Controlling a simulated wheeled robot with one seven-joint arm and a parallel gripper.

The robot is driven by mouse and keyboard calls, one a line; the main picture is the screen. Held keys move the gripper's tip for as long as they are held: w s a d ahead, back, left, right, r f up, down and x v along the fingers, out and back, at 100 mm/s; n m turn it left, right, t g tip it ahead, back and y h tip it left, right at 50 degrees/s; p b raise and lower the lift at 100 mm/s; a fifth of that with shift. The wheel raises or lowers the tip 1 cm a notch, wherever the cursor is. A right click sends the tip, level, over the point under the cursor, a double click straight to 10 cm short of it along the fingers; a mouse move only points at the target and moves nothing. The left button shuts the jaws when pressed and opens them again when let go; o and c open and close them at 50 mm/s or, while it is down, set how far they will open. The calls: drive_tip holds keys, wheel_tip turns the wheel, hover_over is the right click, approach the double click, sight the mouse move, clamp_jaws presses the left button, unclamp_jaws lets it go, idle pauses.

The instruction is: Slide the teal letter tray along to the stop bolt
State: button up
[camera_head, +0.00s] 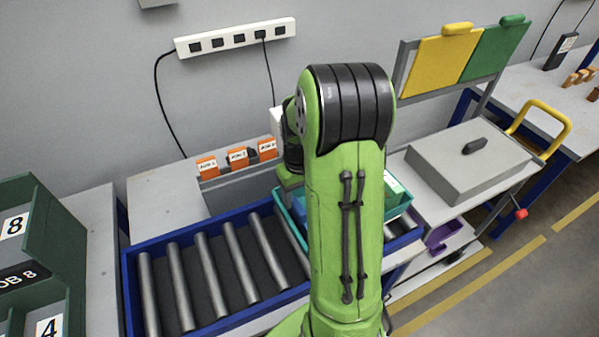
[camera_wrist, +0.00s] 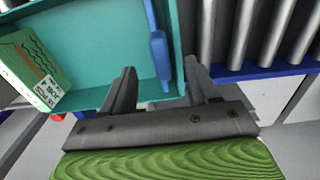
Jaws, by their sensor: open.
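The teal letter tray (camera_head: 290,218) sits on the roller conveyor in the head view, largely hidden behind my green arm. In the wrist view the tray (camera_wrist: 105,60) fills the upper left. A blue handle-like piece (camera_wrist: 157,50) stands along its right wall. My gripper (camera_wrist: 160,67) is open, with one finger on each side of that wall and handle. I cannot tell whether the fingers touch it. A green and white box (camera_wrist: 35,72) lies in the tray. I cannot make out the stop bolt for certain.
The blue-framed conveyor has bare rollers (camera_head: 205,262) left of the tray. Orange labelled blocks (camera_head: 238,158) stand behind it. A grey lidded case (camera_head: 475,160) is at right. Dark green bins (camera_head: 45,235) stand at far left. A small red part (camera_wrist: 57,117) shows beside the tray.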

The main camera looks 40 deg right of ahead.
wheel_tip(320, 180, up, 9)
drive_tip(key=p, duration=0.1)
idle(0.5)
